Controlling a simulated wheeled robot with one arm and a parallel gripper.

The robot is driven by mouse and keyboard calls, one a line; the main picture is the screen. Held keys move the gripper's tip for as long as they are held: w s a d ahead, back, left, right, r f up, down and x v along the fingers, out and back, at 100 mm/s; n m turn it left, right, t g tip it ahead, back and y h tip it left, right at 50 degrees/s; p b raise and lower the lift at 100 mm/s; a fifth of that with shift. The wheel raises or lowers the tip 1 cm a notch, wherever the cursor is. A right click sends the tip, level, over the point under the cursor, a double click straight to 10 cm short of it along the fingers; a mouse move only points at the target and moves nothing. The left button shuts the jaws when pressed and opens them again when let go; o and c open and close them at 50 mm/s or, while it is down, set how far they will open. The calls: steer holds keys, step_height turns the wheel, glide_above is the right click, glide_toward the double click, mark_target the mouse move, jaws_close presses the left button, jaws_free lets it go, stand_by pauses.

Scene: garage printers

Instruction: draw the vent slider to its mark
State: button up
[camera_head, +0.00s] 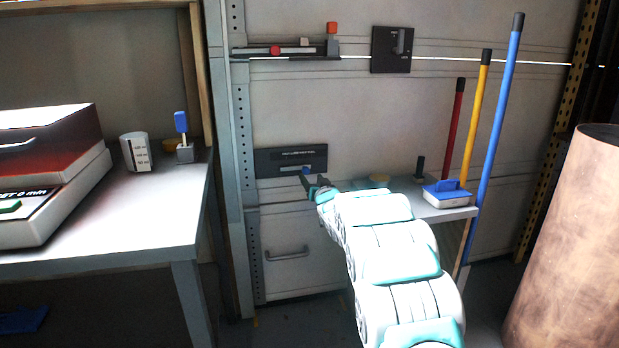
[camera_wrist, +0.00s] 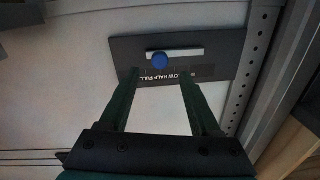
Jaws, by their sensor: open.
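The vent slider is a dark panel (camera_head: 274,160) low on the back wall, with a light track and a blue knob (camera_head: 306,170). In the wrist view the panel (camera_wrist: 215,72) appears upside down, with a pale slot (camera_wrist: 190,52), the blue knob (camera_wrist: 160,61) and scale marks with lettering that seems to read low, half, full. The knob sits toward the left end of the slot there. My gripper (camera_head: 312,184) is just in front of the panel. In the wrist view its open fingers (camera_wrist: 158,75) point at the panel, one on either side of the knob; contact is not visible.
A small shelf (camera_head: 445,213) beside my arm holds a blue-handled block (camera_head: 448,193). Red (camera_head: 454,130), yellow (camera_head: 475,120) and blue (camera_head: 500,130) poles stand at the right. A workbench (camera_head: 130,225) is at the left. A brown drum (camera_head: 570,240) stands at the right.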

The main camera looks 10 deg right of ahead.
steer(key=shift+s, duration=1)
steer(key=s+a+f+g, duration=0.2)
steer(key=s+g, duration=0.4)
steer(key=s, duration=1.7)
steer(key=s+a+f+g, duration=0.3)
steer(key=s+g, duration=0.4)
steer(key=s, duration=1.6)
steer(key=s+a+f+n+g+h, duration=0.1)
steer(key=s+g, duration=0.5)
steer(key=s, duration=1.7)
steer(key=shift+a+f+g+p, duration=0.45)
steer(key=shift+a+f, duration=0.2)
steer(key=shift+a, duration=0.55)
